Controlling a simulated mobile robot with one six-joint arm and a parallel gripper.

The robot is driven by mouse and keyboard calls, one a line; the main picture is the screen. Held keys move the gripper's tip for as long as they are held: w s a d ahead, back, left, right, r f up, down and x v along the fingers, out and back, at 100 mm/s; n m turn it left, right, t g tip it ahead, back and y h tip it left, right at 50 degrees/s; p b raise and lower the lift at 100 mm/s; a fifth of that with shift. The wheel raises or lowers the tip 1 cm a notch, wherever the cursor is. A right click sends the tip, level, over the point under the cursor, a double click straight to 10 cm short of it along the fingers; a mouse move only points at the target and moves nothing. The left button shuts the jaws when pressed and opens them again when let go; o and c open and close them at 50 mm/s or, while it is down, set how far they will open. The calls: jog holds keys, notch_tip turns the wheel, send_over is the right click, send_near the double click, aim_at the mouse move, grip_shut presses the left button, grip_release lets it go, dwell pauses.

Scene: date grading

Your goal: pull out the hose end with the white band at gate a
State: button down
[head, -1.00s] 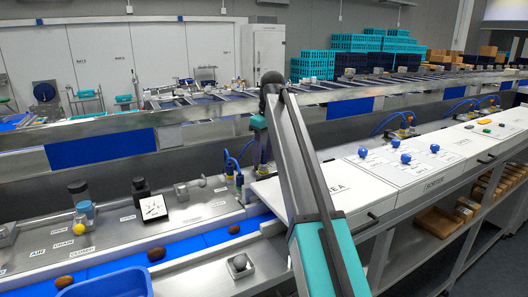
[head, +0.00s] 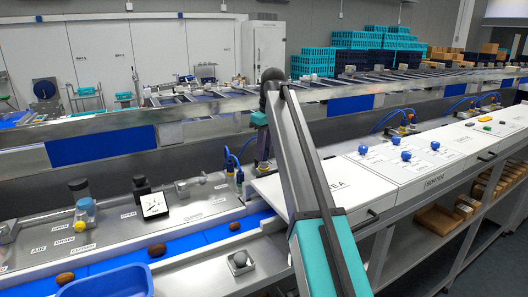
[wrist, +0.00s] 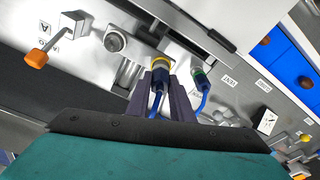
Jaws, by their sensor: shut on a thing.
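My gripper (wrist: 166,92) is shut on a hose end (wrist: 158,86) with a blue hose trailing from it, in the middle of the wrist view. A yellow ring (wrist: 161,63) shows just beyond the fingertips, around the fitting. I cannot make out a white band there. In the head view my gripper (head: 263,163) is at the station beside a blue hose (head: 231,160); my arm hides part of the area.
An orange-tipped lever (wrist: 36,58) and a round metal knob (wrist: 115,40) are left of the gripper in the wrist view. A white cover (head: 290,195) lies right of the gripper in the head view. A blue bin (head: 105,272) stands front left, beside the belt with dates.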

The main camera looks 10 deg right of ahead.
jog(key=shift+r+p, duration=1.65)
jog(key=shift+r, duration=1.3)
